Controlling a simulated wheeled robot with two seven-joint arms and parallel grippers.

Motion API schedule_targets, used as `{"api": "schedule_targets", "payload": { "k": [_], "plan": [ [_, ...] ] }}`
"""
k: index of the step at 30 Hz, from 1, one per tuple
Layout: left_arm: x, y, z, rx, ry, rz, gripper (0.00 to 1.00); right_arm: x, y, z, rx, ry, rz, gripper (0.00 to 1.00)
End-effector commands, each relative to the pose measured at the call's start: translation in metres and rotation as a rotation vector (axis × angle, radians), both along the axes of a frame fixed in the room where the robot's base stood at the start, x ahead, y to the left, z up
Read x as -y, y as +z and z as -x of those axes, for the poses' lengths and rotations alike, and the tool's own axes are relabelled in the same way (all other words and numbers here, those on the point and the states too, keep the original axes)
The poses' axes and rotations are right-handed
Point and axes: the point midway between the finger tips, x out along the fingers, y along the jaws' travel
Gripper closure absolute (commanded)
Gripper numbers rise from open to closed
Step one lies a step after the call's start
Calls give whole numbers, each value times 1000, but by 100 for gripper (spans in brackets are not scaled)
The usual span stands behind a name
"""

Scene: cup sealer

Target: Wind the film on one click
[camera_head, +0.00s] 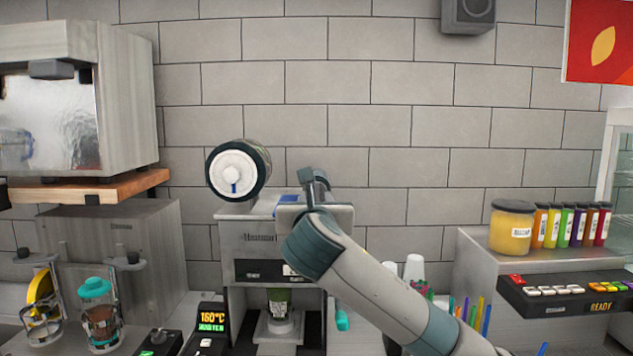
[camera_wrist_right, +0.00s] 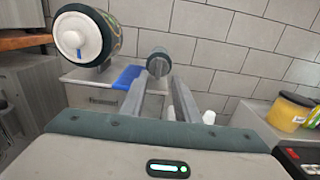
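The cup sealer (camera_head: 262,240) is a grey box against the tiled wall. A large film roll (camera_head: 232,172) with a white hub and a blue mark sits on its top left; it also shows in the right wrist view (camera_wrist_right: 82,38). A smaller, dark-rimmed grey roller (camera_wrist_right: 158,62) is on the sealer's top right, just beyond the fingertips. A flat blue piece (camera_wrist_right: 127,77) lies between the two rolls. My right gripper (camera_wrist_right: 154,84) is open, its two fingers apart and pointing at the small roller. I cannot tell whether they touch it. My left gripper is not in view.
A display (camera_head: 212,317) reads 160°C. White cups (camera_head: 413,267) and coloured straws are right of my arm. A yellow jar (camera_head: 511,226) and several coloured tubes stand on the right shelf.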

Motion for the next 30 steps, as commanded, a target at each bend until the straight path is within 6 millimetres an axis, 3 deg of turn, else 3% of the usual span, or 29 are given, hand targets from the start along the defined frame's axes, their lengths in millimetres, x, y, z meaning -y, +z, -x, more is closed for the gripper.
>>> {"api": "schedule_targets", "payload": {
  "k": [3, 16, 24, 30],
  "plan": [
    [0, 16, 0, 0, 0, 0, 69, 1, 5, -23, -2, -3, 0, 71],
    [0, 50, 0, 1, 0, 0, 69, 1, 3, -92, -3, -2, 1, 71],
    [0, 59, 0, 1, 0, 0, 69, 0, 2, -115, 0, -1, 0, 71],
    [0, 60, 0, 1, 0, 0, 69, 0, 0, -120, 0, 0, 0, 71]
  ]
}}
